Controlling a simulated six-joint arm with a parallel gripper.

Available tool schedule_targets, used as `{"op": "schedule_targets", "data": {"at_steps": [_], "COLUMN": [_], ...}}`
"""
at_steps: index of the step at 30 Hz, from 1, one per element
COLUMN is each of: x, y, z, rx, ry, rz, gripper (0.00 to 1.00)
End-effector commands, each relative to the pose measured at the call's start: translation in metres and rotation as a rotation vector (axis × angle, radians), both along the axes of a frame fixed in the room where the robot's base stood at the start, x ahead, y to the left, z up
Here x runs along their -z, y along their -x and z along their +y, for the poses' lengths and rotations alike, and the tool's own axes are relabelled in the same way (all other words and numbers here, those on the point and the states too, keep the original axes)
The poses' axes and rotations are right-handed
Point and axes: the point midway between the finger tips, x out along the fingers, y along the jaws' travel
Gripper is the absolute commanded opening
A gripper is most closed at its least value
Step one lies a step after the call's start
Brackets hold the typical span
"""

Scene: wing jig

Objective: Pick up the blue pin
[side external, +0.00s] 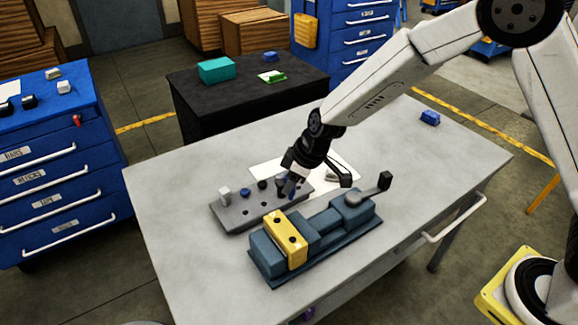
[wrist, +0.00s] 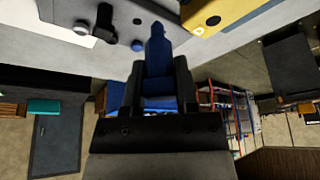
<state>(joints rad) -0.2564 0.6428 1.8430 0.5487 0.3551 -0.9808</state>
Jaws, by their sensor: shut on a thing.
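My gripper (side external: 290,184) is low over the right end of the grey holed block (side external: 240,224) and points down at a tilt. It is shut on a blue pin, which stands between the fingers in the wrist view (wrist: 155,58). In the side view only a small dark blue part of the pin shows at the fingers. I cannot tell whether the pin's far end is clear of the block. Another blue pin (side external: 245,193), a pale grey pin (side external: 225,194) and a dark pin (side external: 262,185) stand in the block.
A blue-grey vise (side external: 320,232) with a yellow drilled block (side external: 286,240) stands close in front of the holed block. A white sheet (side external: 264,173) lies behind. A small blue part (side external: 430,118) sits at the table's far right. The table's left side is clear.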

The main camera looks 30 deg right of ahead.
Motion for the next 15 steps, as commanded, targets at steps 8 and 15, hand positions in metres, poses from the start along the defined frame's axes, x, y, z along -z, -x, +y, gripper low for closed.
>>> {"op": "schedule_targets", "data": {"at_steps": [8,15], "x": [-0.015,-0.019], "y": [0.03,0.041], "z": [-0.008,-0.011], "rx": [0.0,0.0], "ry": [-0.001,0.0], "rz": [-0.002,-0.001], "gripper": [0.0,0.0]}}
